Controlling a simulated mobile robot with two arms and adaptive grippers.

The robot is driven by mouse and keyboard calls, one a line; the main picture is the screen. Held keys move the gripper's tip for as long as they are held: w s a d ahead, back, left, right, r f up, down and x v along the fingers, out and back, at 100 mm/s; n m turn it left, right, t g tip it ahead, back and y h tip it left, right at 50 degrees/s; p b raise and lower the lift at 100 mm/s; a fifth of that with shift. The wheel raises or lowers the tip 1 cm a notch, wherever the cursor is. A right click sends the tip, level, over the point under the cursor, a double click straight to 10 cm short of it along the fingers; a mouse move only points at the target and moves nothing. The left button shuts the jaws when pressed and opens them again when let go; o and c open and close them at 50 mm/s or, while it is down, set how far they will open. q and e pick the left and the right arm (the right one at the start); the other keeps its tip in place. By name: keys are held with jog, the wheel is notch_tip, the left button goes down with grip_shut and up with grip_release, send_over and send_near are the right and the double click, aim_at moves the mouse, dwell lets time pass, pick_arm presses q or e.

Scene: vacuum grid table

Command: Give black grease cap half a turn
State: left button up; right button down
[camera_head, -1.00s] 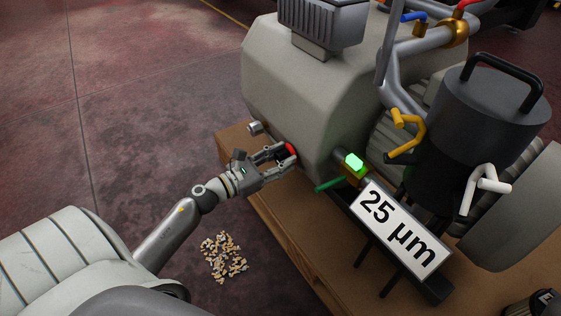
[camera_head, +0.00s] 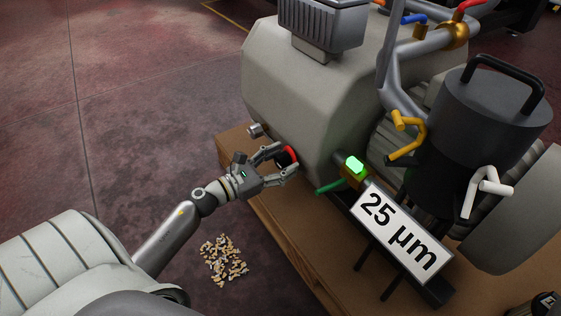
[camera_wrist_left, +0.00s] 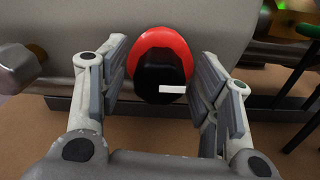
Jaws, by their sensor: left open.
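The black grease cap (camera_wrist_left: 160,80) with a white mark pointing right sits against a red ring (camera_wrist_left: 163,42) on the side of the grey machine. In the head view the cap (camera_head: 284,159) and the red ring (camera_head: 291,154) show at the lower left of the machine body (camera_head: 290,100). My left gripper (camera_head: 279,159) is open with its fingers on either side of the cap; in the left wrist view the fingers (camera_wrist_left: 160,88) stand left and right of it, with a visible gap on each side. My right gripper is not in view.
A metal bolt-like fitting (camera_wrist_left: 20,66) is left of the cap. A green lever (camera_head: 328,188) and a lit green indicator (camera_head: 355,164) are to its right. The machine stands on a brown wooden base (camera_head: 270,205). Small debris (camera_head: 224,260) lies on the floor.

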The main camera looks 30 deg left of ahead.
pick_arm(q)
jog(key=v, duration=1.2)
dwell(0.3)
